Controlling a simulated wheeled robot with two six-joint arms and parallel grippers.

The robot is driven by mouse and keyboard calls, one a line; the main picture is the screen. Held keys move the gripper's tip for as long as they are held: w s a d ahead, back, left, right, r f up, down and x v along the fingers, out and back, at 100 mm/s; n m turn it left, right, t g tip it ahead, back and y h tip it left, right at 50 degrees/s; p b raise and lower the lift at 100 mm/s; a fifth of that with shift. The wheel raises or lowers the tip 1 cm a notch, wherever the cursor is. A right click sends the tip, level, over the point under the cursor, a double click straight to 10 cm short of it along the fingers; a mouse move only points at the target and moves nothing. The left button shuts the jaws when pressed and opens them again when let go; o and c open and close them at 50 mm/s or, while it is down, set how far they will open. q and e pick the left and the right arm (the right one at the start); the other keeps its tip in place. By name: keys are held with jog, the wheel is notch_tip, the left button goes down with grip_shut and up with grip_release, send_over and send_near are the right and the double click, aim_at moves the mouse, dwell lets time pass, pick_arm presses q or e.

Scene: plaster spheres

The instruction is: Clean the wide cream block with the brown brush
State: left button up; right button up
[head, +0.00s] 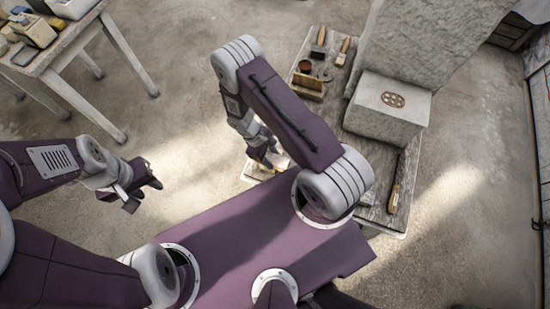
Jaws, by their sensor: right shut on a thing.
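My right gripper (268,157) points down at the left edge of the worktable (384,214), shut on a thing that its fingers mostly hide. A pale cream surface (256,174) shows just under it; I cannot tell whether this is the wide cream block, or whether the gripper touches it. A brown wooden piece with a pale face (308,84), perhaps a brush, lies farther back on the table. A brush with a wooden handle (343,52) lies beyond it. My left gripper (143,192) is open and empty, over the floor.
A big grey stone block (388,107) with a brown round patch stands on the worktable. A wooden-handled tool (393,198) lies at the right edge. A dark brush (319,45) and small round pot (305,66) lie at the back. A side table (68,48) holds several blocks.

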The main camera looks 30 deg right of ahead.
jog(key=shift+w+a+f+b, duration=0.1)
jog(key=shift+w+a+b, duration=0.2)
jog(key=shift+w+a, duration=0.5)
jog(key=shift+w, duration=0.1)
jog(key=shift+s+d+r+p, duration=0.4)
jog(key=shift+r+p, duration=0.2)
jog(key=shift+s+d+r+p, duration=0.3)
jog(key=shift+s+d+p, duration=0.1)
jog(key=shift+s, duration=0.1)
jog(key=shift+f, duration=0.25)
jog(key=shift+f+b, duration=0.6)
jog(key=shift+b, duration=0.15)
